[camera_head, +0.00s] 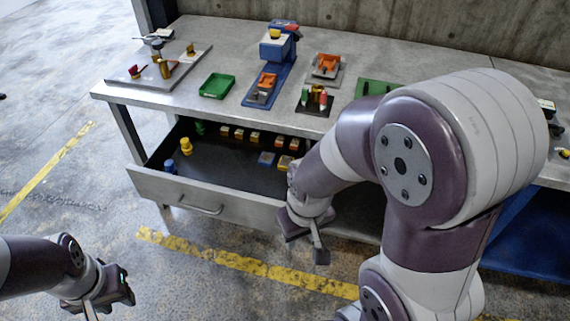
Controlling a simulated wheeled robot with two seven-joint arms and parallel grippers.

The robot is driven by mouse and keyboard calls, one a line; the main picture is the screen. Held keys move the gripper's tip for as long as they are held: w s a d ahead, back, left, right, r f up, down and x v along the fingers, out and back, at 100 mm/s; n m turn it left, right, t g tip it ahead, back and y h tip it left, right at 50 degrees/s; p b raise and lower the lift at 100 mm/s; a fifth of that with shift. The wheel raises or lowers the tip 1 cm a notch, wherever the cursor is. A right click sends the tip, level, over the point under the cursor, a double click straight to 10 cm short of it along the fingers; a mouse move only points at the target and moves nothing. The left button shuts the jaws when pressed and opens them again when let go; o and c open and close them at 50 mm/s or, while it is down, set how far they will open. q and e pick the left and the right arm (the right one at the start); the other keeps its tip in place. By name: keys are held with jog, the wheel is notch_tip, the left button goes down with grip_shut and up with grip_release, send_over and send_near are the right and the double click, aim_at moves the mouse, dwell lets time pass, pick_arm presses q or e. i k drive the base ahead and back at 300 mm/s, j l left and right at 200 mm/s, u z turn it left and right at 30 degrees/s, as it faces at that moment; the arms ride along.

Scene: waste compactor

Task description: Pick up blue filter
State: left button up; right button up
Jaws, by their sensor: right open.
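A small blue rounded piece (170,166), which looks like the blue filter, stands at the left end of the open drawer (205,196). A yellow piece (186,146) of similar shape stands just behind it, and a green one (200,128) is further back. My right gripper (307,242) is open and empty, in front of the drawer's right part, well to the right of the blue filter. My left gripper (103,299) is low at the bottom left, apart from the drawer; its fingers are partly cut off, so its opening is unclear.
The bench top (215,50) above carries a green tray (217,86), a blue press-like device (278,45) and fixtures. The drawer floor between the blue filter and the blocks is clear.

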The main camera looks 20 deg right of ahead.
aim_at(265, 159)
jog(key=i+l+z, duration=0.35)
jog(key=z, duration=0.15)
jog(key=i+l+z, duration=0.2)
jog(key=i+z, duration=0.3)
jog(key=i+l+z, duration=0.1)
jog(key=i+z, duration=0.2)
jog(key=z, duration=0.2)
